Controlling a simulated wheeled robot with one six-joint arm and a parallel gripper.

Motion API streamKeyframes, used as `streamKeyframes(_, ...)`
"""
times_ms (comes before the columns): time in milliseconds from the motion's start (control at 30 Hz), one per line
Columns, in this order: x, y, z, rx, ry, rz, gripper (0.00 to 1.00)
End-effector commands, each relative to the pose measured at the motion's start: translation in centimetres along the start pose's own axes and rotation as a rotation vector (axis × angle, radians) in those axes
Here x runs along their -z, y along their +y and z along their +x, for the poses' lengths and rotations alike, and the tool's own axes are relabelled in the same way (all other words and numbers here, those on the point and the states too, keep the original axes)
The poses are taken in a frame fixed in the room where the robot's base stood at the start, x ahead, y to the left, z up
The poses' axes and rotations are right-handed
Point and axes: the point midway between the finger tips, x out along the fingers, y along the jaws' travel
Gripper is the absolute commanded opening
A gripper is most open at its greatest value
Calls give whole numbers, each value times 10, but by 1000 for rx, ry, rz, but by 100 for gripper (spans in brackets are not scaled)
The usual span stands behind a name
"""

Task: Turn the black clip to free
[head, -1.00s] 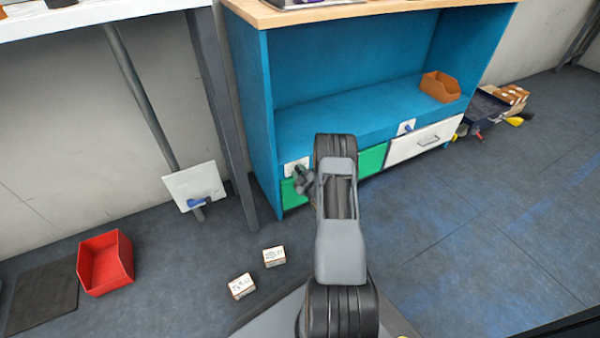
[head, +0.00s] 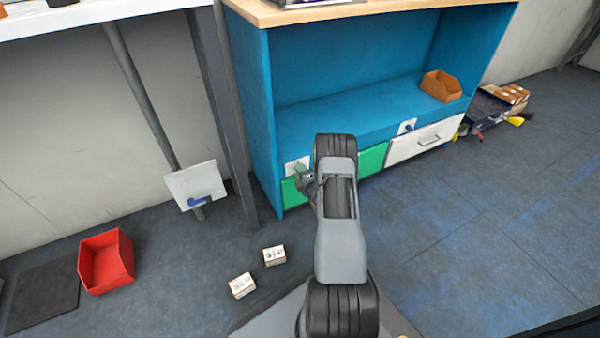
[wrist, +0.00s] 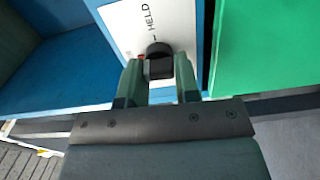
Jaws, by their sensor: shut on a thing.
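The black clip (wrist: 158,66) is mounted on a white plate (wrist: 122,28) in the wrist view. The word HELD is printed on the plate beside the clip, with a small red mark at the clip's edge. My gripper (wrist: 159,72) is at the clip, with one finger on each side, shut on it. In the head view the plate (head: 291,165) is on the blue cabinet's front, above the green drawer (head: 372,160). My gripper (head: 304,180) partly covers the plate there, and the clip itself is hidden.
The blue cabinet (head: 250,110) has an open shelf with an orange bin (head: 441,86). A white drawer (head: 420,145) and a plate with a blue clip (head: 408,127) are to the right. Two small boxes (head: 242,286) and a red bin (head: 106,262) lie on the floor at left.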

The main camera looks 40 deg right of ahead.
Motion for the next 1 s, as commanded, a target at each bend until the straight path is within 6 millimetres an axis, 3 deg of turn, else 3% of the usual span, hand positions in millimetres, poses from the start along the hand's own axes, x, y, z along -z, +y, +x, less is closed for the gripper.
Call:
streamKeyframes(700,0,-1,0,2,0,-59,6)
streamKeyframes(733,0,-1,0,2,0,-59,32)
streamKeyframes(1000,0,-1,0,1,0,-58,54)
